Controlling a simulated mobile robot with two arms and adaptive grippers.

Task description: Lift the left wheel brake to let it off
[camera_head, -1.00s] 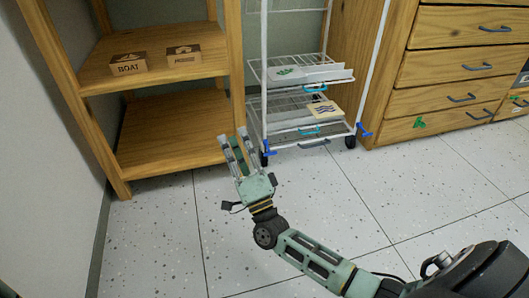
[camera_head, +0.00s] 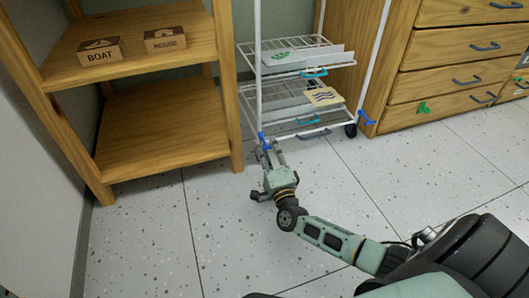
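The white wire cart (camera_head: 258,75) stands between the wooden shelf and the drawer cabinet. Its left wheel brake (camera_head: 264,138) is a small blue lever at the foot of the near left post. The left wheel is hidden behind my gripper. My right gripper (camera_head: 269,147) is low over the floor, with its fingers pointing away at this brake. The fingers are apart, and the blue lever shows at their tips; I cannot tell whether they touch it. The right wheel brake (camera_head: 367,118), also blue, sticks out beside the black right wheel (camera_head: 351,130). My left gripper is not in view.
A wooden shelf (camera_head: 170,130) with BOAT (camera_head: 99,53) and HOUSE (camera_head: 165,40) blocks stands close to the left of the cart. A wooden drawer cabinet (camera_head: 435,87) is at the right. Papers lie on the cart's wire trays. The floor (camera_head: 230,240) in front is clear.

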